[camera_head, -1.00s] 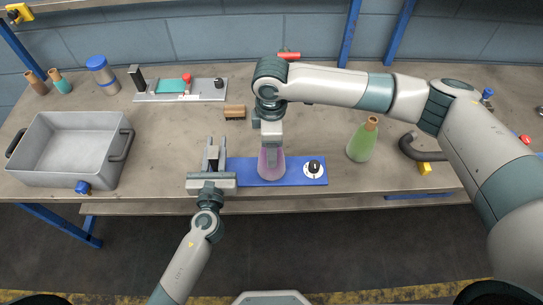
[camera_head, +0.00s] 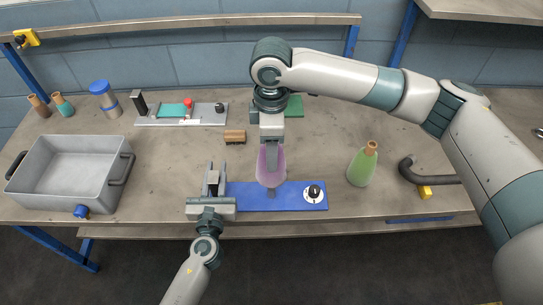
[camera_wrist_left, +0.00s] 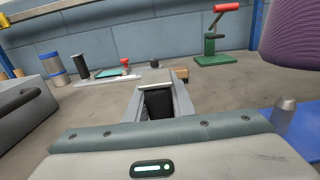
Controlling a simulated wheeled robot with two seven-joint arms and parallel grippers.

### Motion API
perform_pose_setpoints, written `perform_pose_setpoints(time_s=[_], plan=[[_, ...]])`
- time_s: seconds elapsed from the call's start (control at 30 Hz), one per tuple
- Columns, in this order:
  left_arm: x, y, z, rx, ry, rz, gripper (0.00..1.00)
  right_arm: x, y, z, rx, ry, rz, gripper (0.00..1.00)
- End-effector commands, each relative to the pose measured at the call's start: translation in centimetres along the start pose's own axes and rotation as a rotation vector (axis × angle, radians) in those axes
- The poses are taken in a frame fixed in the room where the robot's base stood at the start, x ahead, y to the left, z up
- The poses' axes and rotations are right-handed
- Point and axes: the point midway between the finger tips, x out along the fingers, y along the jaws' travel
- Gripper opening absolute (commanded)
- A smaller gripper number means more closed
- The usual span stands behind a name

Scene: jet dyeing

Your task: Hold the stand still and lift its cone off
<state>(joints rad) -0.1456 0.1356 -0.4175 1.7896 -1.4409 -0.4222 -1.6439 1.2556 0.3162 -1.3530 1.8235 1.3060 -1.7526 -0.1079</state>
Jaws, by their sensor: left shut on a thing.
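The stand's flat blue base (camera_head: 240,197) lies near the table's front edge, with a black dial on a white disc at its right end. My left gripper (camera_head: 213,173) is at the base's left end, shut on a dark upright piece (camera_wrist_left: 158,104), seemingly the stand's grip. The purple cone (camera_head: 270,165) hangs upright in my right gripper (camera_head: 271,145), above the base. In the left wrist view the cone (camera_wrist_left: 303,35) is at the upper right, and its lower edge is clear of the stand's bare grey peg (camera_wrist_left: 285,115). The right fingertips are partly hidden by the cone.
A green cone (camera_head: 362,165) stands to the right of the base. A small brown block (camera_head: 235,137) lies behind it. A grey tub (camera_head: 66,172) is at the left. A green-based press with a red lever (camera_wrist_left: 219,35) stands behind. Bare tabletop lies between.

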Motion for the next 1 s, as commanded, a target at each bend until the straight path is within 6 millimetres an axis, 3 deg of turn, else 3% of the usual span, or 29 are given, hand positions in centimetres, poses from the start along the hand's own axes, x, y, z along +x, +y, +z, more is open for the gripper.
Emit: perform_pose_setpoints(time_s=[0.47,0.5,0.57,1.0], plan=[[-0.02,0.00,-0.05,0.000,0.001,0.000,0.00,-0.21,0.00,-0.02,0.000,0.000,0.001,0.01],[-0.02,0.00,-0.05,0.000,0.001,0.000,0.29,-0.21,0.00,-0.02,0.000,0.000,0.001,0.01],[-0.02,0.00,-0.04,0.000,0.001,0.000,0.43,-0.21,0.00,-0.02,0.000,0.000,0.001,0.01],[-0.46,0.00,-0.07,0.000,0.001,0.000,0.44,-0.21,0.00,-0.01,0.000,0.000,0.001,0.01]])
